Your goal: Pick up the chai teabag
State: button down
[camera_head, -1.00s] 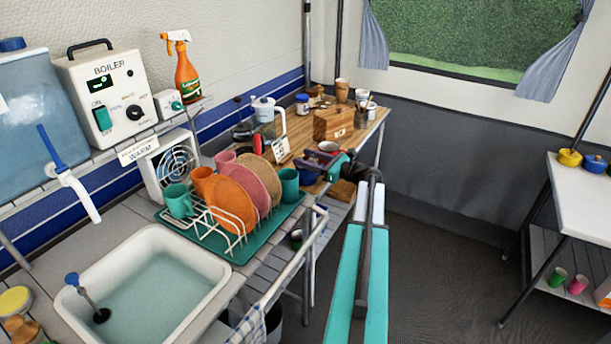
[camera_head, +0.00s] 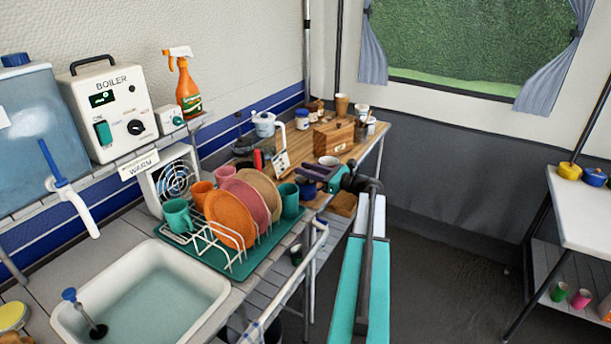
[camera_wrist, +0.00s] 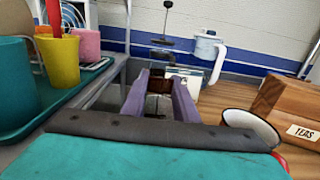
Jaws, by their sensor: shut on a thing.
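My gripper (camera_head: 306,180) is at the front edge of the wooden counter, just right of the dish rack. In the wrist view its purple fingers (camera_wrist: 160,95) point away towards the wall. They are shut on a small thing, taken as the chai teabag. It is mostly hidden between the fingers, and I cannot read any label on it. A wooden box marked TEAS (camera_wrist: 295,108) stands to the right of the fingers. The box also shows on the counter in the head view (camera_head: 333,136).
A white bowl (camera_wrist: 250,127) sits close right of my gripper. A green cup (camera_wrist: 18,85) and a yellow cup (camera_wrist: 59,62) are at the left. A glass press, a small white sign (camera_wrist: 187,82) and a white kettle (camera_wrist: 207,52) stand beyond the fingers. The floor at right is clear.

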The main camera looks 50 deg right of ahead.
aim_at(307, 182)
notch_tip(307, 182, up, 16)
jog(key=b, duration=0.1)
jog(key=shift+r, duration=0.25)
jog(key=shift+s, duration=0.15)
dwell(0.8)
